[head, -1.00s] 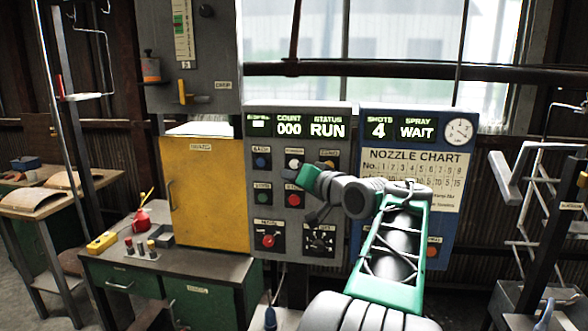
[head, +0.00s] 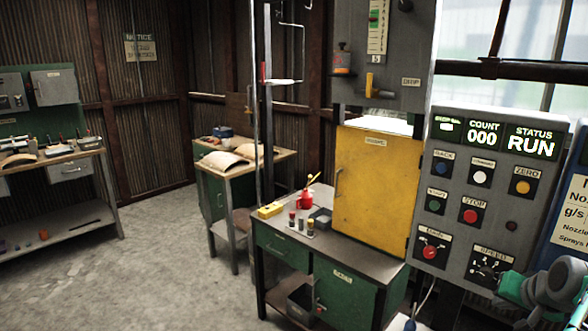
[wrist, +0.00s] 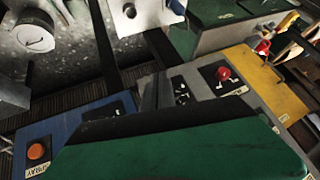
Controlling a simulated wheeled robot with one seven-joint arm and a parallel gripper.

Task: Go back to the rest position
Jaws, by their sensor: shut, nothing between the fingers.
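My gripper (wrist: 148,92) shows in the wrist view as narrow grey fingers, close together with nothing between them, beyond its large green body. In the head view its green end (head: 512,286) is at the lower right, in front of the lower right corner of the grey control panel (head: 460,225). The fingers are not clear there. The panel reads COUNT 000 and STATUS RUN. In the wrist view the gripper is over the panel area, with a red knob (wrist: 224,73) to the right of the fingers.
A yellow cabinet door (head: 375,190) stands left of the panel, above a green workbench (head: 345,290) holding a red oil can (head: 305,199). A blue panel (head: 572,215) is at the right edge. Open concrete floor (head: 170,260) lies at the left.

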